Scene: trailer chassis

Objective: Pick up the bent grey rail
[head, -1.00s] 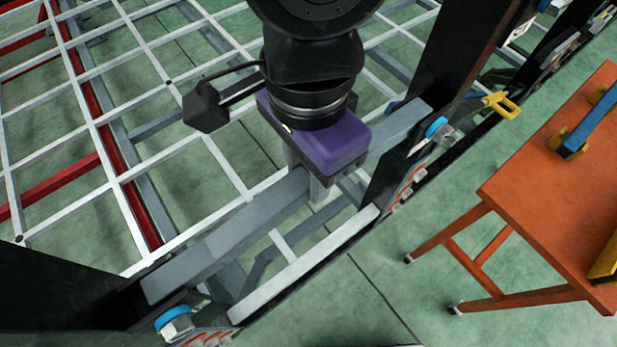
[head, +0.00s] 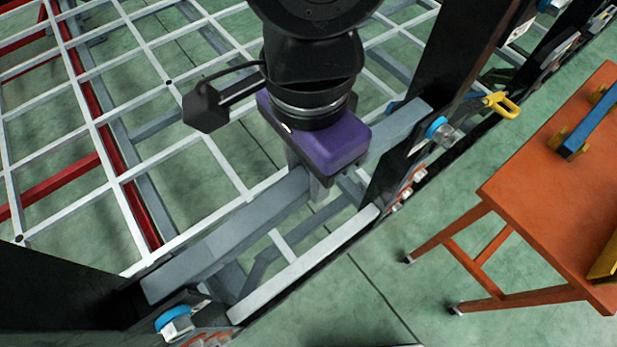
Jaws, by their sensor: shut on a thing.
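The bent grey rail (head: 225,245) runs diagonally from the lower left to the upper right, between two dark uprights of the frame. My gripper (head: 312,185), with its purple body, points down over the middle of the rail. Its fingers straddle the rail and are shut on it. The gripper body hides part of the rail's middle and most of the fingers. I cannot tell whether the rail is lifted off its supports.
A lighter grey bar (head: 305,265) runs parallel in front of the rail. A white grid (head: 150,155) lies behind it. Blue-ringed parts (head: 174,322) sit by the uprights. A yellow hook (head: 502,104) sticks out at the right. An orange table (head: 560,190) stands further right, with green floor between.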

